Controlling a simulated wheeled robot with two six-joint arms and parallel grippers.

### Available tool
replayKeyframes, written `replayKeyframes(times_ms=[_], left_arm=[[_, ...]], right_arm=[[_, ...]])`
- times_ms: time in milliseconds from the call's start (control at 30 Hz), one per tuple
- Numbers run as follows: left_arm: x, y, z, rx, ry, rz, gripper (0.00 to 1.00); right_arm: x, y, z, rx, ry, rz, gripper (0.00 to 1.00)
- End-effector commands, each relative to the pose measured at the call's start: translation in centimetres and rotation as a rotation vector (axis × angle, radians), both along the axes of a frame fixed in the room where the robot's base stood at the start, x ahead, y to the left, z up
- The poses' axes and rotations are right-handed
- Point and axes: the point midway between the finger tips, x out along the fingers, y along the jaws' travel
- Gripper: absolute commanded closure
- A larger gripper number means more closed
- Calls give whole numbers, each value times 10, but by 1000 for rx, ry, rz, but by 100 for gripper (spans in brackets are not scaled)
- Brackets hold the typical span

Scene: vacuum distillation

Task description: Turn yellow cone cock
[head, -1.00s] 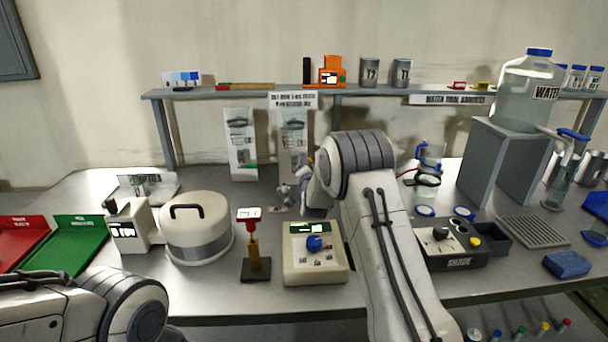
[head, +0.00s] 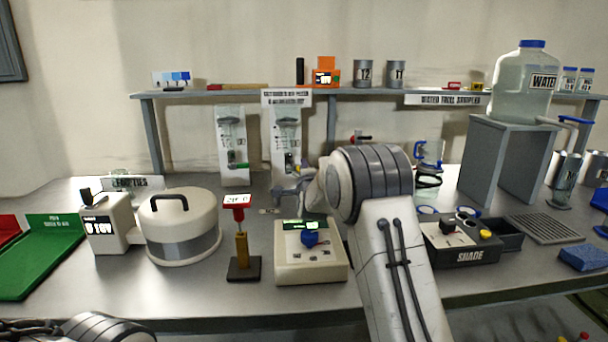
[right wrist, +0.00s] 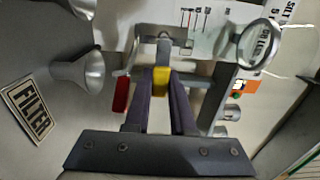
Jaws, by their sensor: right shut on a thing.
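The yellow cone cock (right wrist: 160,80) shows in the right wrist view between the tips of my right gripper (right wrist: 160,88). The dark fingers are shut on it, one on each side, and hide part of it. A grey metal piece (right wrist: 163,50) stands just beyond it. In the head view my right gripper (head: 287,193) reaches to the foot of the right-hand white panel (head: 286,130) under the shelf, and the yellow part is too small there to make out surely. My left gripper is outside the head view.
A red handle (right wrist: 121,94) sits close left of the fingers. A metal ring (right wrist: 259,42) and funnel-shaped piece (right wrist: 80,74) stand either side. In front on the bench are a control box (head: 310,265) with a blue knob and a red-topped stand (head: 240,245). A white lidded pot (head: 180,230) stands left.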

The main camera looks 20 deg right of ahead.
Motion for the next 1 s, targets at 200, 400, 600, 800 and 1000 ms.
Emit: replayKeyframes(times_ms=[200, 400, 600, 800, 1000], left_arm=[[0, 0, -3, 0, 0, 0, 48], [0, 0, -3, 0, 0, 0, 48], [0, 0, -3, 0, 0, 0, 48], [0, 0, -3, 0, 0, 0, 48], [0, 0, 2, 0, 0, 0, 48]], right_arm=[[0, -1, -3, 19, 0, -2, 100], [0, -1, -3, 20, 1, -2, 100], [0, -1, -3, 19, 1, -2, 48], [0, 0, -4, 17, 2, -1, 48], [0, 0, -2, 5, 7, 0, 48]])
